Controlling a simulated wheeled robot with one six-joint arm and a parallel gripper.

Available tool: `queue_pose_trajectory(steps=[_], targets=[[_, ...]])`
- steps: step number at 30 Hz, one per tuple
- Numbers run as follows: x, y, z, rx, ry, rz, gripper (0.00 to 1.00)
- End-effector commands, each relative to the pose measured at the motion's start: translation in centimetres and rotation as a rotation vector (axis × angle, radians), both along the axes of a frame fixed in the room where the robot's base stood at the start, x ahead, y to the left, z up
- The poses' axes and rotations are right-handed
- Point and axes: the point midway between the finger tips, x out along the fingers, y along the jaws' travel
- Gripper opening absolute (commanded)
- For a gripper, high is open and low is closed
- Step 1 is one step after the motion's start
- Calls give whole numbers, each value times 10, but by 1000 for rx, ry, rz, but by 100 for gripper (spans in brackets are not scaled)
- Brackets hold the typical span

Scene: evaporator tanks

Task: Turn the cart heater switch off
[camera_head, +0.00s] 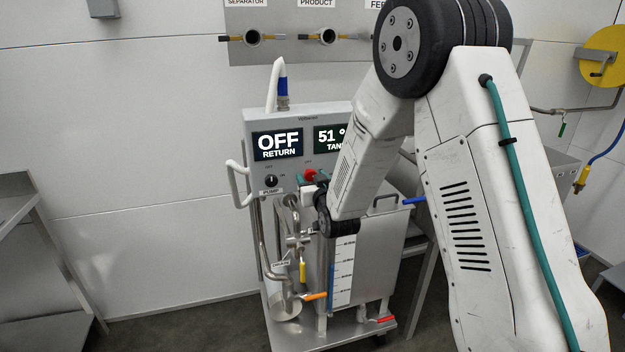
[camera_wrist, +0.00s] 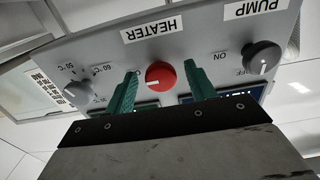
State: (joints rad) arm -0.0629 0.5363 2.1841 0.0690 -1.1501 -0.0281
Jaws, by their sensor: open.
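The heater switch is a round red knob (camera_wrist: 160,75) with a white mark, beside the HEATER label (camera_wrist: 153,30) on the grey control panel. My gripper (camera_wrist: 161,71) is open, with one green finger on each side of the red knob; a gap shows on both sides, so neither finger seems to touch it. In the head view, the red knob (camera_head: 310,175) shows at the panel's lower edge, partly covered by my gripper (camera_head: 312,181). Its position markings are hidden. The cart's control box (camera_head: 225,124) shows displays reading OFF RETURN (camera_head: 277,144) and 51 degrees (camera_head: 329,138).
A black PUMP knob (camera_wrist: 261,57) sits right of the gripper in the wrist view, and a temperature knob (camera_wrist: 78,93) sits left. Below the control box are pipes (camera_head: 290,240), a tank (camera_head: 375,255) and the cart's base (camera_head: 335,330). A wall panel (camera_head: 290,20) stands behind.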

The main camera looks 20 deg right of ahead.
Motion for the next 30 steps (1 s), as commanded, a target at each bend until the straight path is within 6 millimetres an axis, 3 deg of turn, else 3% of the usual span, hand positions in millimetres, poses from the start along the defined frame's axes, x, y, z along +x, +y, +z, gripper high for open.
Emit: queue_pose_trajectory(steps=[4,5,9,20,30], targets=[[0,0,0,0,0,0,55],[0,0,0,0,0,0,49],[0,0,0,0,0,0,12],[0,0,0,-35,0,0,12],[0,-1,0,-252,0,-1,12]])
